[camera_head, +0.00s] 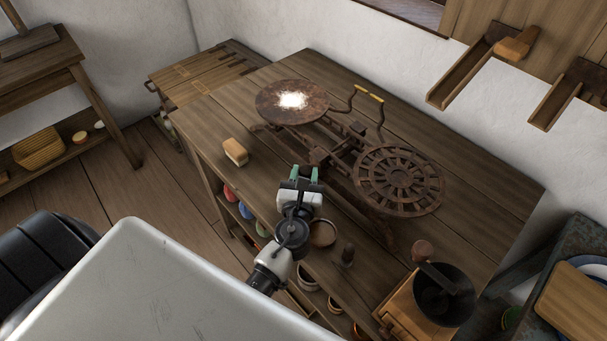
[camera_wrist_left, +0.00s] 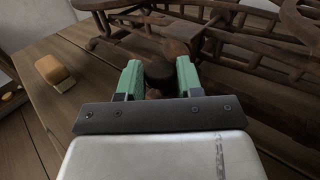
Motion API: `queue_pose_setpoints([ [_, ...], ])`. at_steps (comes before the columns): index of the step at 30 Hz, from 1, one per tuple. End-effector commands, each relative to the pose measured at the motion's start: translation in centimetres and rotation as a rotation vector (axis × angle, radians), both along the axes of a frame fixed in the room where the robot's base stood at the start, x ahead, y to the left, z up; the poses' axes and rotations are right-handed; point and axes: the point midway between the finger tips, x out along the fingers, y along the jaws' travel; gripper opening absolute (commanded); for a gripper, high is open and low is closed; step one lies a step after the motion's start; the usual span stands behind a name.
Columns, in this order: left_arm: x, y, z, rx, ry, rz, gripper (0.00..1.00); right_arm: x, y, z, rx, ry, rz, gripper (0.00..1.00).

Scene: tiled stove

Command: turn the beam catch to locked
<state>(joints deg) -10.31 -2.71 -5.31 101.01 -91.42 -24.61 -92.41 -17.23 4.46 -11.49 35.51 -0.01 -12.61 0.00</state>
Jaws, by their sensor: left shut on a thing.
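An old rusty balance scale with a round plate (camera_head: 292,102) and a slotted round plate (camera_head: 398,180) stands on the wooden table. My left gripper (camera_head: 305,172) is at the near side of the scale's frame. In the left wrist view its green fingers (camera_wrist_left: 159,80) are shut on a dark rounded knob (camera_wrist_left: 158,71), which seems to be the beam catch. The knob's lower part is hidden by the gripper, and I cannot tell which way the catch is turned. My right gripper is not in view.
A wooden bowl (camera_head: 322,233), a small dark weight (camera_head: 348,254) and a coffee grinder (camera_head: 440,295) are to the right.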

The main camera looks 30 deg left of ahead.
Motion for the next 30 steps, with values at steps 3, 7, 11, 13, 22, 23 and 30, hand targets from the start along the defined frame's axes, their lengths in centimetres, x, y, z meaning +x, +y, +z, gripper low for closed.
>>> queue_pose_setpoints([
  [3,0.05,-0.15,-0.07,-0.002,0.000,0.051,0.12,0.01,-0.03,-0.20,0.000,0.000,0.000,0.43],
  [7,0.07,-0.21,-0.05,-0.001,0.000,0.087,0.12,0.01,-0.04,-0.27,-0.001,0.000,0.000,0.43],
  [11,0.09,-0.21,-0.04,0.000,0.000,0.107,0.12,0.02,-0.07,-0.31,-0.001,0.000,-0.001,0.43],
  [13,0.09,-0.22,-0.04,0.000,0.000,0.112,0.12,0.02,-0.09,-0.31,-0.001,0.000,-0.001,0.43],
  [22,0.09,-0.22,-0.02,0.000,0.000,0.114,0.12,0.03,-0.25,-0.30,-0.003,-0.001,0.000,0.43],
  [23,0.09,-0.22,-0.02,0.000,0.000,0.114,0.12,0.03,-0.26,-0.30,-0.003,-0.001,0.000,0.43],
  [30,0.11,-0.25,-0.01,0.000,0.000,0.112,0.58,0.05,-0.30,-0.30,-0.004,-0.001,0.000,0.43],
])
